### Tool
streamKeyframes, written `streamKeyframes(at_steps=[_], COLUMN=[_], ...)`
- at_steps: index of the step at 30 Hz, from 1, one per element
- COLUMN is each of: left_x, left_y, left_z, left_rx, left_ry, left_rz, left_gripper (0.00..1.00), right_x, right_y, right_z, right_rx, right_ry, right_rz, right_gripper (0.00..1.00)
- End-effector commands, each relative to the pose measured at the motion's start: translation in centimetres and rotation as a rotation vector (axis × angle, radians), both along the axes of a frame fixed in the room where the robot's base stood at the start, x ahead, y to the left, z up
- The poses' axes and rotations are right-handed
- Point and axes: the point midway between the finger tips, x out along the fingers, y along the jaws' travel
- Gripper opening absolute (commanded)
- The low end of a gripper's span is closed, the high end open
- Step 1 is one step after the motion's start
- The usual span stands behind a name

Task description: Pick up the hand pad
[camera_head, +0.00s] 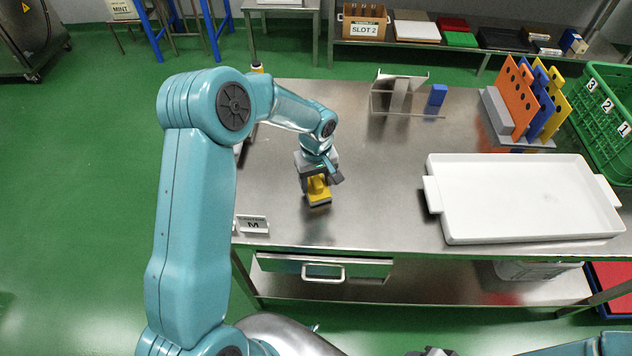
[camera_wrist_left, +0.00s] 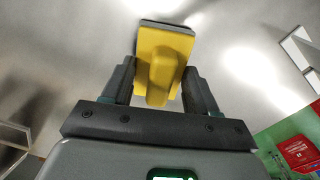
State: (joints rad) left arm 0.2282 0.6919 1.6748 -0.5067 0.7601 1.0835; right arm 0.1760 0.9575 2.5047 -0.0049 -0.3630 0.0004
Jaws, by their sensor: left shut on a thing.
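The hand pad (camera_head: 318,193) has a yellow body and handle on a grey base. It is at the left part of the steel table, and I cannot tell whether its base touches the tabletop. My left gripper (camera_head: 321,178) comes down on it from above and is shut on its yellow handle. In the left wrist view the hand pad (camera_wrist_left: 162,58) sits between the two dark fingers of the left gripper (camera_wrist_left: 160,88).
A white tray (camera_head: 434,212) stands at the right of the steel table (camera_head: 385,160). The middle is clear.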

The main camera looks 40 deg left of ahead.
Motion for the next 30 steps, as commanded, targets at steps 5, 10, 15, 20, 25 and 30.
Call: streamKeyframes(at_steps=[5,10,15,20,25,30], left_x=[0.1,0.2,0.2,0.1,0.1,0.0], left_y=[0.0,0.0,0.0,0.0,0.0,0.0], left_z=[2.4,6.9,12.4,16.4,18.9,19.6], left_rx=[0.000,0.002,0.000,0.000,0.000,-0.001], left_ry=[-0.006,-0.010,-0.010,-0.006,-0.002,-0.001], left_rz=[0.000,-0.001,0.000,0.000,-0.001,0.000], left_gripper=[0.23,0.23,0.23,0.23,0.23,0.23], right_x=[0.0,0.0,0.0,0.0,0.0,0.0], right_y=[0.0,0.0,0.0,0.0,0.0,0.0], right_z=[-0.3,-0.7,-1.0,-1.0,-0.9,-0.9], right_rx=[0.000,0.000,0.000,0.000,0.000,0.000], right_ry=[0.000,0.000,0.000,0.000,0.000,0.000], right_rz=[0.000,0.000,0.000,0.000,0.000,0.000], right_gripper=[0.43,0.43,0.43,0.43,0.43,0.43])
